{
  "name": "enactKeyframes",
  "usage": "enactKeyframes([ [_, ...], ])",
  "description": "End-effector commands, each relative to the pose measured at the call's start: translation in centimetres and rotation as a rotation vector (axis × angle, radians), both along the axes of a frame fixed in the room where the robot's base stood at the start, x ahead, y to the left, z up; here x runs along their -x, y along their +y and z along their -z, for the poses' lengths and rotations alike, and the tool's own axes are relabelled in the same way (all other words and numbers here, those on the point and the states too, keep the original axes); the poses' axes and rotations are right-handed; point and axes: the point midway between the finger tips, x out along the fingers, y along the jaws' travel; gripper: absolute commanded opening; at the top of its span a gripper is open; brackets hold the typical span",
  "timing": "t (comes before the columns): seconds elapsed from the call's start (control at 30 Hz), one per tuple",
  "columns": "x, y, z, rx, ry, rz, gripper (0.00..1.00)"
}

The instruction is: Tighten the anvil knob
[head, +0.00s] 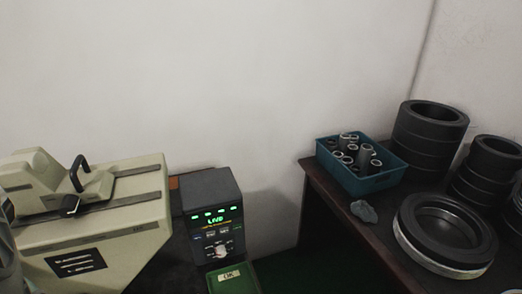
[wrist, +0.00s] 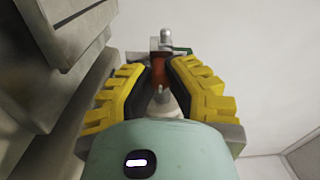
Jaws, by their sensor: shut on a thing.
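My gripper (wrist: 162,68) has yellow ribbed fingers and is shut in the wrist view. Between its fingertips is a reddish-brown part, which I take for the anvil knob (wrist: 160,73), with a grey metal pin in front and a metal stub beyond it. The fingers hide its sides, so its turn and seating cannot be told. In the head view a cream bench machine (head: 105,235) stands at the left, with a black handle and a dark clamp on its slide. My gripper is not clearly seen there.
A dark display box (head: 212,215) reading LIVE stands right of the machine, behind a green tray (head: 232,279) marked OK. A dark table (head: 325,190) at the right bears a blue crate (head: 360,180) of small rings, a grey rag (head: 364,211) and large black rings (head: 428,130).

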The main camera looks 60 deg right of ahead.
Motion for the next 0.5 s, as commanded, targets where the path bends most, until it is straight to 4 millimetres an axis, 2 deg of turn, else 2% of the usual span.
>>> enactKeyframes([
  [0.17, -0.05, 0.13, 0.33, -0.004, 0.006, -0.007, 0.0],
  [0.2, -0.06, 0.13, 0.34, -0.003, 0.007, -0.007, 0.18],
  [0.5, -0.04, 0.08, 0.16, -0.001, 0.003, -0.004, 0.49],
])
